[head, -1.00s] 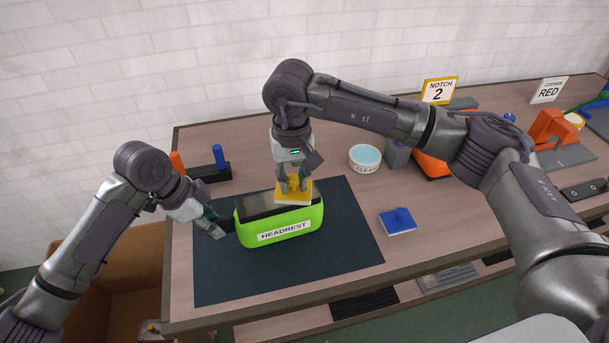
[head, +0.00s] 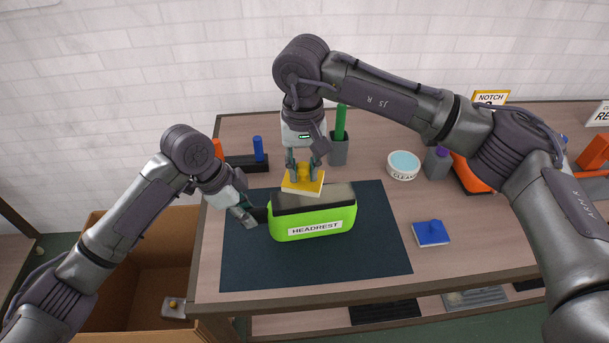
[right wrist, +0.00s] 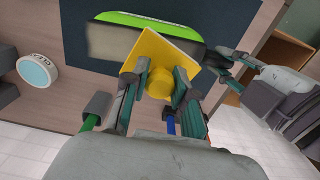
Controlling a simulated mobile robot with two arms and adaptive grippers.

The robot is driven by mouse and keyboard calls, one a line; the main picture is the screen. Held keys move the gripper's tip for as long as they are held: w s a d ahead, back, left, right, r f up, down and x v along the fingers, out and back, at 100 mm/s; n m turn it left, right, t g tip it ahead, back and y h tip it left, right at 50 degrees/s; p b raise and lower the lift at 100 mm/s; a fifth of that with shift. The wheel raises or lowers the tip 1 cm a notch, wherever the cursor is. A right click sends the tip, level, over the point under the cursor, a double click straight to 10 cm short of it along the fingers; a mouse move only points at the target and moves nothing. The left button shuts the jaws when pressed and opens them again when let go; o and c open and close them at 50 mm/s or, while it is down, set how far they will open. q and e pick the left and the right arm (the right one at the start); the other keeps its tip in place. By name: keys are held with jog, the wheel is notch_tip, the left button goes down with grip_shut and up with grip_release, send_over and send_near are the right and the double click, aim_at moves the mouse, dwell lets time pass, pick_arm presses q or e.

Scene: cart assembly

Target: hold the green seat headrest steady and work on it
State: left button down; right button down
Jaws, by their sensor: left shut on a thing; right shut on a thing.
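The green headrest (head: 290,227), labelled HEADREST, sits on the dark mat (head: 380,255) with its grey top face (head: 338,196) upward. My left gripper (head: 250,212) is shut on the headrest's left end. My right gripper (head: 304,170) points down, shut on the round knob of a yellow pad (head: 301,187). The pad is over the left part of the grey top; I cannot tell whether it touches. In the right wrist view the pad (right wrist: 170,45) is turned askew over the grey top (right wrist: 107,42), and my left gripper (right wrist: 232,65) shows beyond it.
A blue pad (head: 430,234) lies right of the mat. A white CLEAN tub (head: 403,166), a grey holder with a green stick (head: 340,125) and a rack with a blue peg (head: 258,150) stand behind. An open cardboard box (head: 120,255) is left of the table.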

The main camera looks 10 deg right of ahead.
aim_at(303, 165)
jog(key=shift+r, duration=2)
jog(key=shift+f, duration=0.15)
